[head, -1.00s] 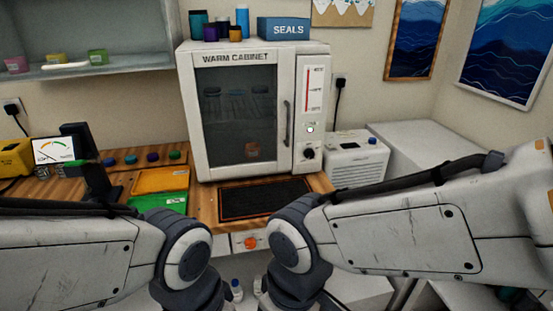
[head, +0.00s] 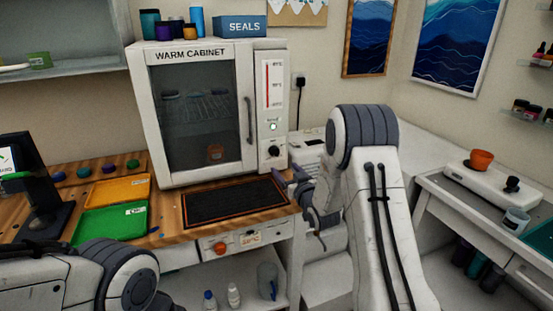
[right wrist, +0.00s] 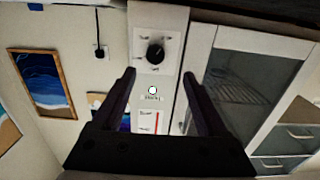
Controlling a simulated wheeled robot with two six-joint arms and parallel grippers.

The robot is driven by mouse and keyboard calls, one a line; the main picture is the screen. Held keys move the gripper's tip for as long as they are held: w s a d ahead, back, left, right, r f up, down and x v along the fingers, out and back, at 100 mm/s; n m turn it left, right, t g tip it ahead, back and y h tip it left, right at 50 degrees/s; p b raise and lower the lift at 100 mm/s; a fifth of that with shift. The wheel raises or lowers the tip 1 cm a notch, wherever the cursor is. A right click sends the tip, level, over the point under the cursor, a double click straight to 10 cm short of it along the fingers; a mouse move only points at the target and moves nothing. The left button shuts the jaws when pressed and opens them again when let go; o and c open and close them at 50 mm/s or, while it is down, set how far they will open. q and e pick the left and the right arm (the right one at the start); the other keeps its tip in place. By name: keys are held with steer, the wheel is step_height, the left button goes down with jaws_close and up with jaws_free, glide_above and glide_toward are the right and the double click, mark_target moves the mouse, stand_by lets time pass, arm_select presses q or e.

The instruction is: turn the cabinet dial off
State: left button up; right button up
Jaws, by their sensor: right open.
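The warm cabinet (head: 190,52) stands on the wooden bench with its glass door closed. Its black dial (head: 273,151) is low on the white right-hand panel, below a red scale and a small lit spot. In the right wrist view the dial (right wrist: 155,54) shows at the top centre, with a light pointer mark on it; its labels are too small to read. My right gripper (head: 291,180) is open and empty, below and to the right of the dial, apart from it. Its two fingers (right wrist: 158,74) point toward the panel, one on each side. My left gripper is out of view.
A black mat (head: 235,202) lies before the cabinet. Green (head: 110,222) and orange (head: 119,189) trays are to its left. A white box (head: 312,143) and wall plug stand right of the cabinet. A scale with an orange cup (head: 481,160) is on the right bench.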

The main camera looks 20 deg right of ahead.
mark_target(275, 153)
steer(key=w+p, duration=0.2)
steer(key=w, duration=0.8)
steer(key=shift+w+d, duration=0.2)
jaws_close()
